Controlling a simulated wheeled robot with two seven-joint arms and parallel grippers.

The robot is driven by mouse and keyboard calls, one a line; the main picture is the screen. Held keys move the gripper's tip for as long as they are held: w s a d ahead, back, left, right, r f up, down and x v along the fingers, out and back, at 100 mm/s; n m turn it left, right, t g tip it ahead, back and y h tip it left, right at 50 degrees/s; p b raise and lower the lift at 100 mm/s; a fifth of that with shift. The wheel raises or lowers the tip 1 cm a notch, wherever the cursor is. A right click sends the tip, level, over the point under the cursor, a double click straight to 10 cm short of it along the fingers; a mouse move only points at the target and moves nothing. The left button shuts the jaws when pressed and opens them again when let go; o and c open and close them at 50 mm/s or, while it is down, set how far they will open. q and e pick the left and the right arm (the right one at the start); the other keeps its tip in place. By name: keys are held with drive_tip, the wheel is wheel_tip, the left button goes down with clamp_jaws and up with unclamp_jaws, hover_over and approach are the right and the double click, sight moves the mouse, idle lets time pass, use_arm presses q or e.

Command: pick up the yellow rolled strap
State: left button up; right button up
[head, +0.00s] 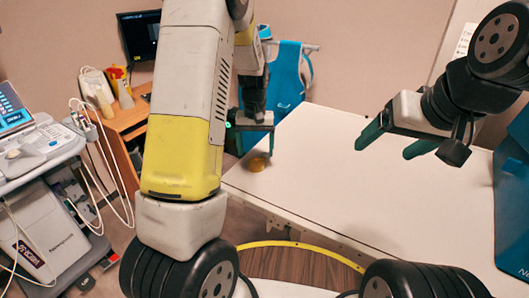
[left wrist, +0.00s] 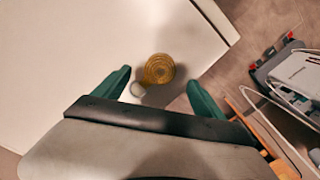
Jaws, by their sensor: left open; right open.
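The yellow rolled strap (head: 258,163) lies on the white table top (head: 320,170) near its left edge. It shows as a round coil in the left wrist view (left wrist: 158,67). My left gripper (head: 254,150) is open above the strap; its green fingers (left wrist: 158,77) stand to either side of the coil in the wrist view. I cannot tell whether they touch it. My right gripper (head: 384,149) is open and empty above the table's right part.
A blue apron or cloth (head: 287,75) hangs behind the table. A dark blue panel (head: 512,205) stands at the right. The table's middle is clear.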

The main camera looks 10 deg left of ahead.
sight(256, 162)
use_arm(q)
wheel_tip(256, 162, down, 5)
drive_tip(key=shift+w+a+r, duration=0.1)
drive_tip(key=c, duration=1.5)
drive_tip(key=shift+r, duration=0.15)
